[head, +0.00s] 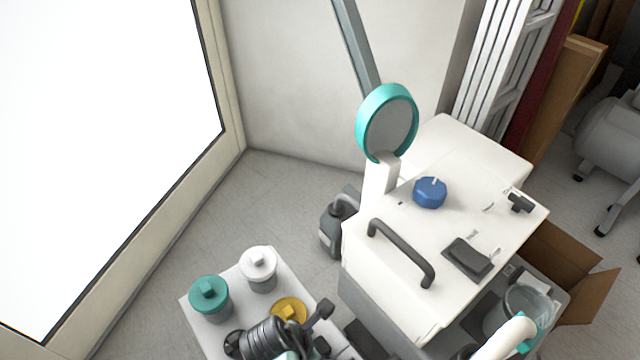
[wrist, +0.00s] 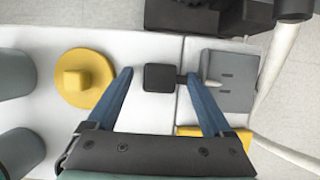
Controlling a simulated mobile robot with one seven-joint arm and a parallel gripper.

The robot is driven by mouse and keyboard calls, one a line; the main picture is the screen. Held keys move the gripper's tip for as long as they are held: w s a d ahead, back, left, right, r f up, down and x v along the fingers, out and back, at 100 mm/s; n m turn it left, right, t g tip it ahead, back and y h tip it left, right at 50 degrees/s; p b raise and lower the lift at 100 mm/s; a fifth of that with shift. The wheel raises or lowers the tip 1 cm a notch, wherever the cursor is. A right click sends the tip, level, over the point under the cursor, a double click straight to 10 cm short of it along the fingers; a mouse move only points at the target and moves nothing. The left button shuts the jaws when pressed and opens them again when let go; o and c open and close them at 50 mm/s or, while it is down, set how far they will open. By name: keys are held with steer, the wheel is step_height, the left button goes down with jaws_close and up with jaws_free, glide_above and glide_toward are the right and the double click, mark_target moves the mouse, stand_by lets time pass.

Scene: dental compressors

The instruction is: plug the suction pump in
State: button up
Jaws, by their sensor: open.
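In the wrist view, my gripper (wrist: 157,73) is open, with one blue finger on each side of a small dark block that looks like a plug (wrist: 159,78). A visible gap separates the block from each finger. A short dark stem and a light tip extend right from it, passing behind the right finger. A grey box with slots (wrist: 237,82), possibly the socket, lies just right of that finger. A dark ribbed body (head: 265,340) at the bottom of the head view may be the pump or part of my arm; I cannot tell.
A yellow round piece (wrist: 85,95) lies left of my gripper. A teal-lidded canister (head: 210,297) and white-lidded canister (head: 258,268) stand on the white surface (head: 228,268). Dark equipment (wrist: 180,15) and a pale hose (wrist: 285,60) border the wrist view. A white cabinet (head: 450,200) stands right.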

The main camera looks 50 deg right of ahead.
jaws_close()
step_height(320, 180, up, 10)
steer(key=p, duration=0.7)
stand_by(0.4)
